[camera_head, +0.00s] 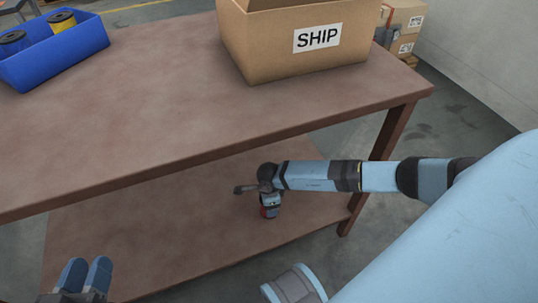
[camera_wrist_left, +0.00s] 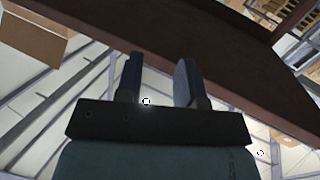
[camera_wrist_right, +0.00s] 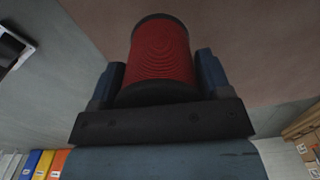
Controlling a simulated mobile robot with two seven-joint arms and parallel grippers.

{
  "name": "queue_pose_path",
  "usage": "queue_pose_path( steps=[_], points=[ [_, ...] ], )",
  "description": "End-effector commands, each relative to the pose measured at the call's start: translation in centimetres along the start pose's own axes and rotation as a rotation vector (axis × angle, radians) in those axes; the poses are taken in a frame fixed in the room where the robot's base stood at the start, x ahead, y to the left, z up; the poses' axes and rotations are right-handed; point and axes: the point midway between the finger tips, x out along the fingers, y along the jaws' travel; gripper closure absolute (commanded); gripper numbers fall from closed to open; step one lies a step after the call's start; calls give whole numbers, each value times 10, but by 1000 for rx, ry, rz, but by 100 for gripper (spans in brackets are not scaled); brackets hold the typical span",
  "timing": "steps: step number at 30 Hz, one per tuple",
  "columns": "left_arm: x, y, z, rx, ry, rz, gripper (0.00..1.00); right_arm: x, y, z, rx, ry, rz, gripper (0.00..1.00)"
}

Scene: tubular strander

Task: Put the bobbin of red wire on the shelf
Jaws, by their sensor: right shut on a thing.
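The bobbin of red wire (camera_wrist_right: 162,52) is between the fingers of my right gripper (camera_wrist_right: 162,75), which is shut on it. The black end rims of the bobbin show in the right wrist view. In the head view the bobbin (camera_head: 268,212) is small and mostly hidden by the gripper, over the right part of the lower shelf (camera_head: 150,240). I cannot tell whether it touches the shelf. My left gripper (camera_head: 84,272) is open and empty at the bottom left, in front of the shelf; its parted fingers also show in the left wrist view (camera_wrist_left: 157,78).
The brown tabletop (camera_head: 150,110) is above the shelf, and a table leg (camera_head: 388,135) is at its right. On top are a blue bin (camera_head: 60,62) with yellow and blue bobbins and a SHIP carton (camera_head: 270,55). The shelf left of my right gripper is clear.

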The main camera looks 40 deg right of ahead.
Motion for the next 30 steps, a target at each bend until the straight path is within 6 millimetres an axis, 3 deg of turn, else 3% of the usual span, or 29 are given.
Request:
queue_pose_path(
  steps=[11, 23, 24, 27, 30],
  points=[
    [5, -10, -1, 115, 65, -5, 65, 44, 0, 1, 2, -1, 1, 63],
    [5, -12, -2, 142, 74, -5, 65, 48, -1, 0, 1, -2, -1, 63],
    [5, -12, -4, 144, 75, -5, 65, 48, 0, 0, 1, -1, 0, 22],
    [5, -12, -4, 143, 75, -5, 65, 48, 0, 0, 1, -1, 0, 3],
    [5, -12, -4, 143, 76, -5, 65, 48, 0, 0, 1, -1, 0, 3]
  ],
)
